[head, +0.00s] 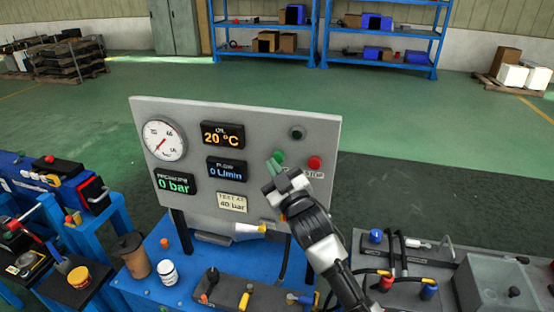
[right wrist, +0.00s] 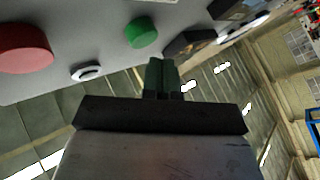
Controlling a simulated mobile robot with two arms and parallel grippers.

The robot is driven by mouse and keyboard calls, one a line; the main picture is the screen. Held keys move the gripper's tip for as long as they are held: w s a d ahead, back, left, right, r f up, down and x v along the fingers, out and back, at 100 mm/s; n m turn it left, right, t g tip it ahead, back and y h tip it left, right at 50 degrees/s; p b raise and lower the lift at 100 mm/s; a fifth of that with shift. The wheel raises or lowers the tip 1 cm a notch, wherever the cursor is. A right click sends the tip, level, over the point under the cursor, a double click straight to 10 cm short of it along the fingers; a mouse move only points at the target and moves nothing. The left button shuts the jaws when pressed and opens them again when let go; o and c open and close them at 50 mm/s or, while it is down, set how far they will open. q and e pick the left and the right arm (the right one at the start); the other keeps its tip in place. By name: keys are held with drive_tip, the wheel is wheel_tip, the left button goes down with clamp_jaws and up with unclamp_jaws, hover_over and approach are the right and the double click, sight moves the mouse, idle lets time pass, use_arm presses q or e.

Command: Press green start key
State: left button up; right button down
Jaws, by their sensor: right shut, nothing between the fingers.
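The green start key (head: 279,157) is a round button low on the right part of an upright grey panel (head: 240,112). My right gripper (head: 273,167) is in front of the panel, its tips just below and left of the key in the head view. In the right wrist view the green key (right wrist: 142,32) stands out from the panel, and the shut, empty fingers (right wrist: 162,75) point towards it. A small gap shows between tips and key there; I cannot tell the depth exactly. My left gripper is not in view.
A red stop button (head: 314,162) sits right of the green key, with a dark round fitting (head: 297,132) above. Gauge (head: 164,140) and displays fill the panel's left. Below, the blue bench holds a brown cup (head: 133,255), a white jar (head: 168,272) and hose fittings.

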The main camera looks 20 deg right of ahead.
drive_tip(key=shift+w+d, duration=0.25)
drive_tip(key=shift+w, duration=0.1)
drive_tip(key=shift+w+d, duration=0.25)
drive_tip(key=shift+w, duration=0.15)
idle(0.8)
drive_tip(key=shift+s, duration=0.1)
drive_tip(key=shift+s+a, duration=0.5)
drive_tip(key=shift+s, duration=0.2)
drive_tip(key=s+a+p, duration=0.1)
drive_tip(key=s, duration=0.1)
drive_tip(key=s+a, duration=0.1)
drive_tip(key=s, duration=0.1)
drive_tip(key=shift+a+p, duration=0.4)
